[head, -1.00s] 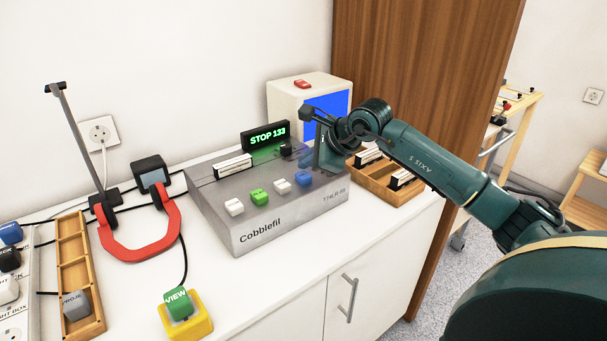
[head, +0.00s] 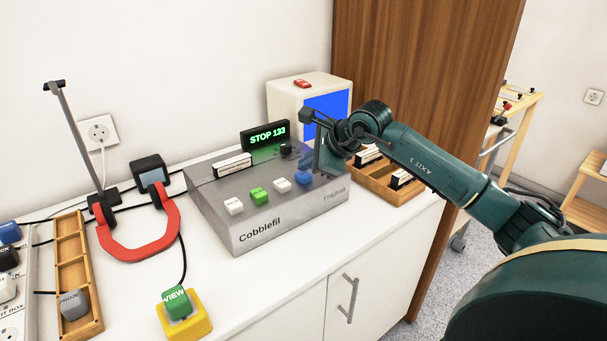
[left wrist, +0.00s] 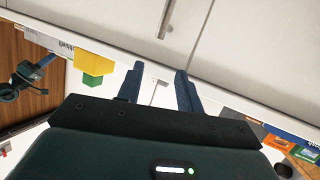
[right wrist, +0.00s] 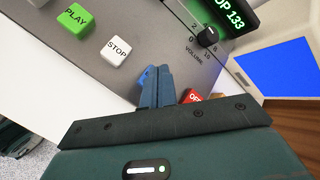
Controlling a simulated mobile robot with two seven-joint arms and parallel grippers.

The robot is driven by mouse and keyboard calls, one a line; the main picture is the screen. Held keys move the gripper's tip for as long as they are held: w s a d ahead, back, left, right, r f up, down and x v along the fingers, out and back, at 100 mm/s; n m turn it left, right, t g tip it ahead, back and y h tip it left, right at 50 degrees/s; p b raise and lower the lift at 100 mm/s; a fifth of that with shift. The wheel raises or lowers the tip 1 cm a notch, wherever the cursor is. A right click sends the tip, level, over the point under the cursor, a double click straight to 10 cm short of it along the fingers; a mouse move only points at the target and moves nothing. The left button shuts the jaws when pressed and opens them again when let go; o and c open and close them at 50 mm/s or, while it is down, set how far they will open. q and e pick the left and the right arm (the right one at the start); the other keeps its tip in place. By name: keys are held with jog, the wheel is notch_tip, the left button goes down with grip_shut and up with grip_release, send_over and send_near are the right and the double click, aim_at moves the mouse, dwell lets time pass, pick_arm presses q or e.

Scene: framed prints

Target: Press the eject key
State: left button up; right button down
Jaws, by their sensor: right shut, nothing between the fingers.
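The grey Cobblefil deck (head: 290,220) stands on the white counter with a row of keys along its front: white, green, white and blue. The blue key (head: 303,177) is at the right end; its lettering is not readable. In the right wrist view the blue key (right wrist: 147,76) is mostly hidden behind my fingers; a white STOP key (right wrist: 117,50) and green PLAY key (right wrist: 75,18) show beside it. My right gripper (head: 318,168) is shut and empty, at the blue key; contact cannot be told. My left gripper (left wrist: 160,78) is open and empty, away from the deck.
The deck's display (head: 266,135) reads STOP 133. A beige box with a blue screen (head: 328,115) stands behind, and a wooden tray (head: 385,185) lies to the right.

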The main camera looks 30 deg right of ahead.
aim_at(308, 175)
jog(key=shift+f+b, duration=0.75)
jog(key=shift+f, duration=0.15)
dwell(0.7)
jog(key=shift+r, duration=0.1)
jog(key=shift+r+p, duration=0.9)
jog(key=shift+r, duration=0.3)
jog(key=shift+r, duration=0.15)
notch_tip(308, 175, up, 5)
jog(key=p, duration=0.3)
dwell(0.5)
